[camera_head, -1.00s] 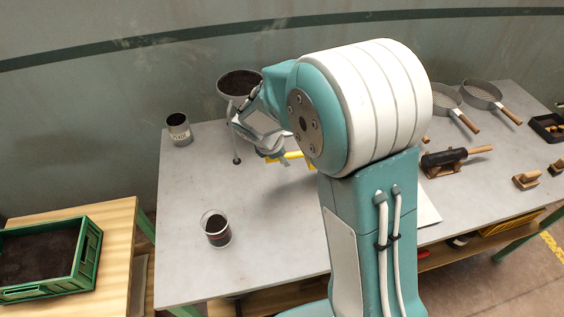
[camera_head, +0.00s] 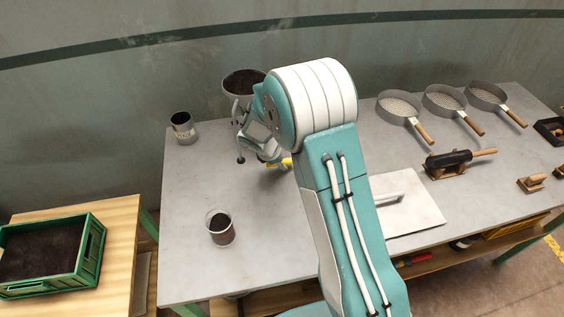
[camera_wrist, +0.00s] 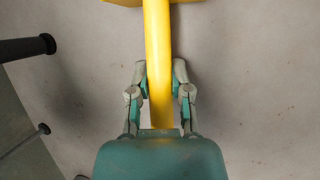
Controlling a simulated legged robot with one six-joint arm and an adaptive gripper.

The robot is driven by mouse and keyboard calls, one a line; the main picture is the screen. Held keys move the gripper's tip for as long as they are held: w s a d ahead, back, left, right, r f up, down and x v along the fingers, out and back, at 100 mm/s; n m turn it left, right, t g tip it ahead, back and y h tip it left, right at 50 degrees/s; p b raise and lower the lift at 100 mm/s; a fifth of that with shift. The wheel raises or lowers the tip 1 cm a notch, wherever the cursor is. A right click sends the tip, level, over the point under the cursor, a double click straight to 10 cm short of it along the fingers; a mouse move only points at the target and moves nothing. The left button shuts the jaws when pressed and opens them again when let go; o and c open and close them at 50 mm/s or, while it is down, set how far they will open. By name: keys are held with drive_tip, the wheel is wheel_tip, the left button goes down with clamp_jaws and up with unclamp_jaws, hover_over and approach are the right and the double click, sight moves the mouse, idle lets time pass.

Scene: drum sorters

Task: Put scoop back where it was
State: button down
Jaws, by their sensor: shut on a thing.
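My gripper (camera_wrist: 160,68) is shut on the yellow handle of the scoop (camera_wrist: 158,40). In the wrist view the handle runs straight up between the fingers to a wider yellow part cut off by the top edge. In the head view a short piece of the yellow scoop (camera_head: 286,162) shows above the grey table, beside my arm, which hides the rest. My gripper (camera_head: 272,158) is in front of the footed hopper with dark soil (camera_head: 241,83). Whether the scoop touches the table I cannot tell.
A glass of dark soil (camera_head: 220,228) stands at the front left and a metal can (camera_head: 183,128) at the back left. A green crate (camera_head: 85,255) is far left.

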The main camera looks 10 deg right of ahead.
drive_tip(key=shift+f, duration=0.1)
drive_tip(key=c, duration=0.6)
unclamp_jaws()
drive_tip(key=shift+o, duration=0.2)
drive_tip(key=v, duration=1.2)
drive_tip(key=s+d+r+m+t+y, duration=0.15)
drive_tip(key=s+d+r+m, duration=0.35)
drive_tip(key=s+r+m, duration=0.5)
drive_tip(key=s+r+m+t+y, duration=0.1)
drive_tip(key=s+r+m, duration=0.2)
drive_tip(key=s, duration=0.5)
drive_tip(key=s+d+r+m+t+y, duration=0.1)
drive_tip(key=s+r+m+y, duration=0.1)
drive_tip(key=s, duration=0.7)
drive_tip(key=shift+s+d+r+m, duration=0.35)
drive_tip(key=shift+r+m, duration=0.45)
drive_tip(key=shift+m, duration=0.4)
